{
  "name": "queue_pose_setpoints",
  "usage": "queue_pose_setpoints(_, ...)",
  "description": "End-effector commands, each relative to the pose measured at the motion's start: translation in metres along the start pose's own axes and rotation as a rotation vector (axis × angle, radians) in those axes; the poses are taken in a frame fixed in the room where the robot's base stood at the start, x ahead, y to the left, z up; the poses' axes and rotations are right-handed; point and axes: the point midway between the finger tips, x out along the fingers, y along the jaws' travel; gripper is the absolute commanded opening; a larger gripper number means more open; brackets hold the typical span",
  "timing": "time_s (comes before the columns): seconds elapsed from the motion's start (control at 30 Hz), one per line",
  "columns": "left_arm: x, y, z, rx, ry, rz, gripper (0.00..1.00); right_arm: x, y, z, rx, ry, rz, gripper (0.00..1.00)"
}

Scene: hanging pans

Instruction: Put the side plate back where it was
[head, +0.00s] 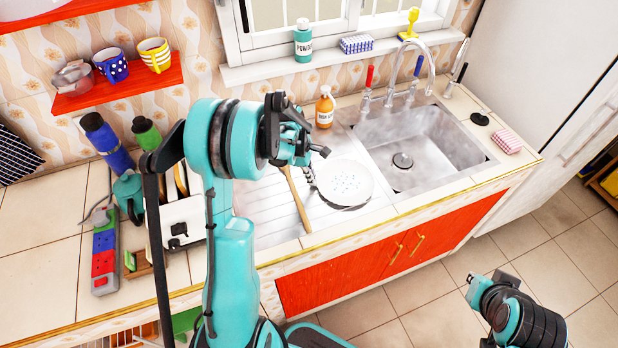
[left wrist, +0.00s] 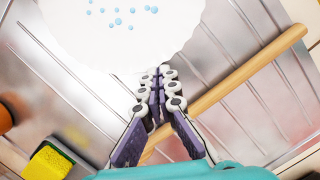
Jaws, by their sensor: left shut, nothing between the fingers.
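The side plate (head: 345,182) is white with small blue spots. It lies on the ribbed metal drainboard left of the sink basin. In the left wrist view the plate (left wrist: 115,30) fills the top, with its lower rim near my fingertips. My left gripper (head: 309,178) is at the plate's left edge; in the left wrist view its fingers (left wrist: 160,72) are closed together with nothing between them. I cannot tell whether the tips touch the rim. My right gripper (head: 470,284) is low at the right, over the floor; its fingers are not clear.
A long wooden handle (head: 297,200) lies on the drainboard (head: 262,205) beside the plate, close to my left fingers. An orange bottle (head: 325,108) stands behind. The sink basin (head: 425,140) is right of the plate. A toaster (head: 183,220) stands on the left counter.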

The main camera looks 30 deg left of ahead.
Motion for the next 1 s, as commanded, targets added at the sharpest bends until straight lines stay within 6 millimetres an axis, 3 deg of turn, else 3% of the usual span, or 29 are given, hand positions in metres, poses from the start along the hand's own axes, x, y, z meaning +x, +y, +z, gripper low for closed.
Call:
queue_pose_setpoints(0.17,-0.012,0.001,0.000,0.000,0.000,0.000,0.00,-0.006,0.000,-0.005,0.000,0.000,0.000,0.00)
queue_pose_setpoints(0.4,-0.061,0.002,-0.001,0.005,0.000,-0.001,0.00,-0.032,0.000,-0.023,0.000,0.000,0.000,0.00)
queue_pose_setpoints(0.6,-0.092,0.003,-0.002,0.008,0.000,-0.002,0.00,-0.047,0.000,-0.034,0.000,0.000,0.000,0.00)
queue_pose_setpoints(1.0,-0.102,0.002,0.000,0.028,0.002,0.002,0.00,-0.048,0.000,-0.034,0.000,0.000,0.000,0.00)
